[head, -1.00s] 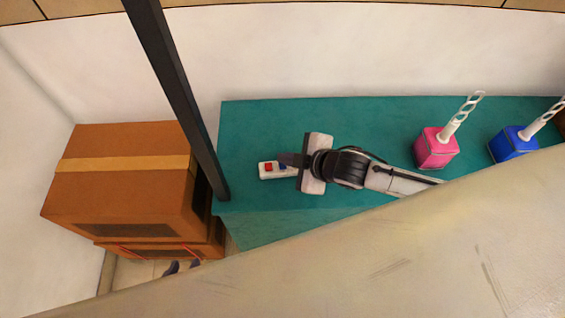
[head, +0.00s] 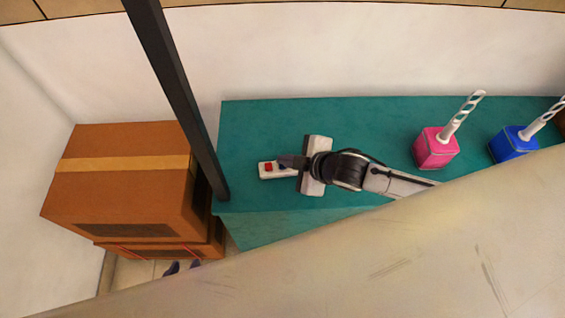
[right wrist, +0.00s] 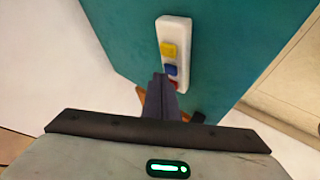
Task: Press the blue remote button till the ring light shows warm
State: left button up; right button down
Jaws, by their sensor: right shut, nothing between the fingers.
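The white remote (head: 265,176) lies on the teal table. Its red button (head: 268,167) shows in the head view; the blue one is mostly covered by my fingers. The right wrist view shows the remote (right wrist: 178,26) with yellow, blue (right wrist: 171,70) and red buttons in a row. My right gripper (head: 282,160) is shut and empty, its fingertips (right wrist: 159,78) at the blue button, partly over the red one. I cannot tell whether they touch it. No ring light is visible.
Stacked brown boxes (head: 120,205) stand left of the teal table (head: 260,120), beside a dark post (head: 175,90). Pink (head: 436,149) and blue (head: 513,146) cubes with white twisted stems stand at right. A large beige surface hides the lower right.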

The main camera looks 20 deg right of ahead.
jog(key=shift+f, duration=0.5)
dwell(0.6)
jog(key=shift+r+p, duration=0.95)
notch_tip(320, 180, up, 5)
jog(key=p, duration=0.5)
dwell(0.4)
dwell(3.2)
